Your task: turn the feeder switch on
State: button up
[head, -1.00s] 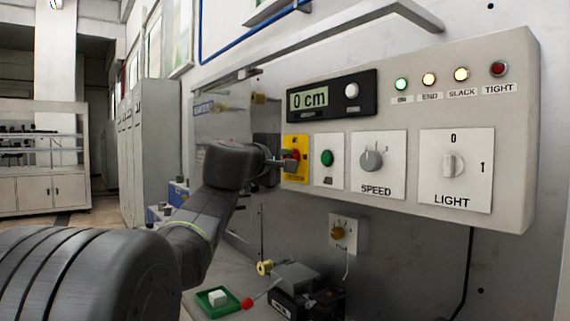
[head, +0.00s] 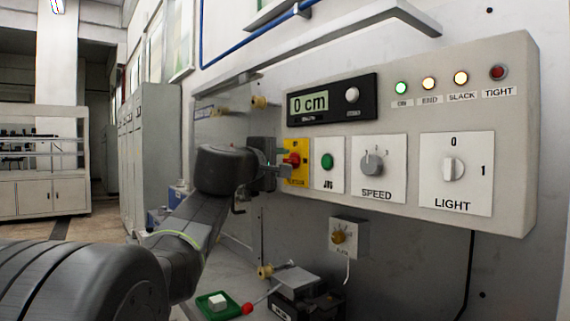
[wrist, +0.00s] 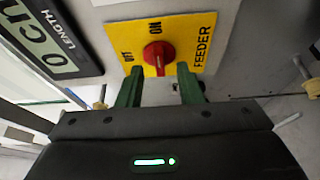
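The feeder switch is a red rotary knob (wrist: 158,54) on a yellow plate (wrist: 198,28) marked OFF, ON and FEEDER. In the wrist view the knob's ridge runs up and down the picture; which end is its pointer I cannot tell. My gripper (wrist: 160,72) is open, its two green fingers apart with the knob showing between and just beyond their tips. They look clear of it. In the head view the red knob (head: 293,159) is partly behind my gripper (head: 281,164), which stands just left of it.
The panel (head: 400,105) also carries a green button (head: 327,160), a SPEED knob (head: 372,162), a LIGHT switch (head: 453,168) and a display (head: 309,102) reading 0 cm. The green lamp (head: 401,88) and two amber lamps are lit. A small knob box (head: 347,238) sits below.

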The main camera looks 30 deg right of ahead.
aim_at(291, 160)
jog(key=v, duration=1.1)
jog(key=shift+s+a, duration=0.25)
jog(key=shift+a, duration=0.05)
jog(key=shift+d, duration=0.1)
jog(key=x, duration=1.3)
jog(key=shift+w+d, duration=0.25)
jog(key=shift+d, duration=0.05)
jog(key=v, duration=1.4)
jog(key=x, duration=1.4)
jog(key=shift+d+p, duration=0.2)
jog(key=shift+p, duration=0.1)
jog(key=shift+a+r+p, duration=0.2)
jog(key=shift+r+p, duration=0.1)
jog(key=shift+p, duration=0.4)
jog(key=shift+n+p, duration=0.4)
jog(key=shift+p, duration=0.85)
